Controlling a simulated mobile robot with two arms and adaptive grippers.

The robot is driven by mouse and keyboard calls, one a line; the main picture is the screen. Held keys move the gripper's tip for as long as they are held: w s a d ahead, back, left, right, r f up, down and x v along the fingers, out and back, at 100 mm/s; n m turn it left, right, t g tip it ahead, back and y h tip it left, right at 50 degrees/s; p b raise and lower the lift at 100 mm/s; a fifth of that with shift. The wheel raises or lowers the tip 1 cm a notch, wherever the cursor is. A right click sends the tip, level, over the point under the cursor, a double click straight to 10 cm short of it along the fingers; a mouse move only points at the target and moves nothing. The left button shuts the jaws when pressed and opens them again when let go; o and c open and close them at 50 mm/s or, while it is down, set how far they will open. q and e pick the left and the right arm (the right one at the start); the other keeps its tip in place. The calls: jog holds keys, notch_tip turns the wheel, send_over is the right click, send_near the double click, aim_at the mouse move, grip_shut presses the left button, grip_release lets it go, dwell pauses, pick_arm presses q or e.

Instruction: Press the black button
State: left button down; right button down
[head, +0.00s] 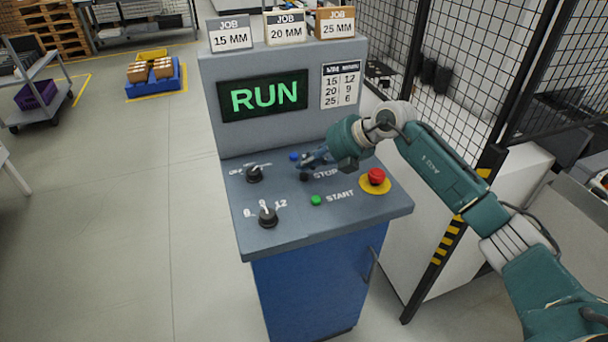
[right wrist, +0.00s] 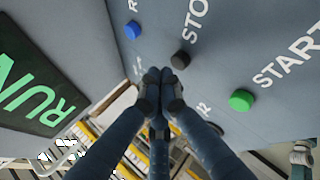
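The black button (head: 304,177) sits beside the STOP label on the sloped panel of a control console (head: 330,222). In the right wrist view the black button (right wrist: 180,59) is just beyond my fingertips, with a small gap between them in the picture. My right gripper (head: 303,161) reaches over the panel from the right, close to the black button. In the right wrist view its fingertips (right wrist: 162,77) are together with nothing between them. I cannot tell whether they touch the panel. My left gripper is not in view.
A blue button (head: 294,156), a green START button (head: 316,200), a red emergency button (head: 376,176) and two black knobs (head: 254,174) (head: 268,216) are nearby on the panel. The screen (head: 263,95) reads RUN. A mesh fence (head: 465,70) stands behind on the right.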

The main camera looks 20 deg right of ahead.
aim_at(307, 176)
jog(key=shift+f, duration=0.4)
jog(key=shift+f+b, duration=0.3)
jog(key=shift+f, duration=0.2)
dwell(0.5)
jog(key=shift+r, duration=0.1)
jog(key=shift+r+p, duration=0.75)
jog(key=shift+r, duration=0.05)
notch_tip(307, 176, up, 5)
jog(key=p, duration=0.4)
jog(key=shift+r, duration=0.1)
dwell(0.5)
jog(key=shift+d, duration=0.1)
